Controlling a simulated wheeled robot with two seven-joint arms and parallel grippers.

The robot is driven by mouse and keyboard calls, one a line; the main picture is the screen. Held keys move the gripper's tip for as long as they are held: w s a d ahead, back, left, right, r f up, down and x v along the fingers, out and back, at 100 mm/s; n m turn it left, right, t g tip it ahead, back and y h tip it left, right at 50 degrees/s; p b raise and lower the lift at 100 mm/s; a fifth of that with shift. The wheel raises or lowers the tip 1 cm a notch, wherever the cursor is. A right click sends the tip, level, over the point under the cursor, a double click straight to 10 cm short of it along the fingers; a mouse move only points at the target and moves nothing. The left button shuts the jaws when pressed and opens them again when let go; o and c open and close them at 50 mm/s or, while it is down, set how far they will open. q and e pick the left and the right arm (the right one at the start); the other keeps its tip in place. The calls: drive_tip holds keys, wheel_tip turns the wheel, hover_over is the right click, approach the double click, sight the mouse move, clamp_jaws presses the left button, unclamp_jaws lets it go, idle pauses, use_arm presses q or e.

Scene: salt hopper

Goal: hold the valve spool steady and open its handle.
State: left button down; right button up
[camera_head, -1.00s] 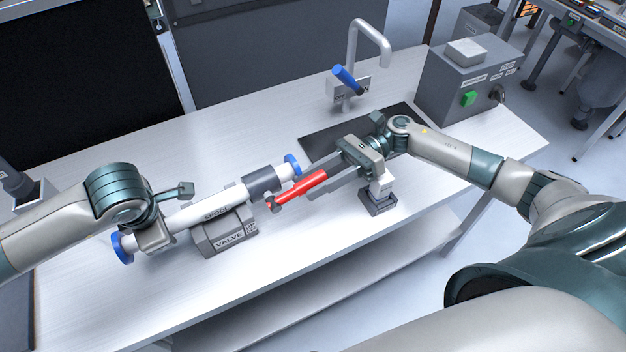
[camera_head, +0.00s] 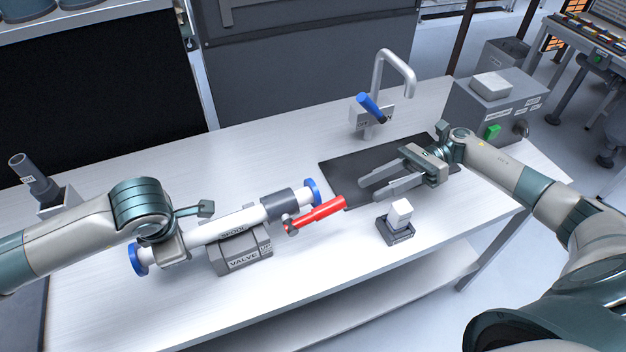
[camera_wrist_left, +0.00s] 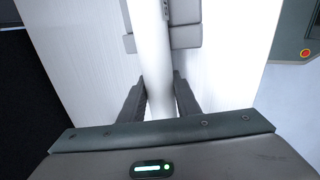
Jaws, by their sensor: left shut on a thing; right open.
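The valve spool (camera_head: 216,228) is a white pipe with blue end flanges and a dark grey collar. It lies on a grey block labelled VALVE (camera_head: 243,256). Its red handle (camera_head: 321,213) sticks out to the right from the collar end. My left gripper (camera_head: 178,240) is shut around the pipe near its left end; the left wrist view shows the white pipe (camera_wrist_left: 155,60) between the two dark fingers. My right gripper (camera_head: 378,190) is open and empty above the dark mat, right of the handle and apart from it.
A small stand with a white block (camera_head: 401,212) sits right of the handle. A dark mat (camera_head: 340,172) lies behind it. A tap with a blue lever (camera_head: 371,106) and a grey box with a green button (camera_head: 493,131) stand farther back. The front left table is clear.

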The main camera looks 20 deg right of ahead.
drive_tip(key=shift+c, duration=0.2)
clamp_jaws()
wheel_tip(320, 180, up, 10)
drive_tip(key=a+m+h, duration=0.1)
drive_tip(key=m+h, duration=0.2)
drive_tip(key=m, duration=2.9)
drive_tip(key=shift+r, duration=0.2)
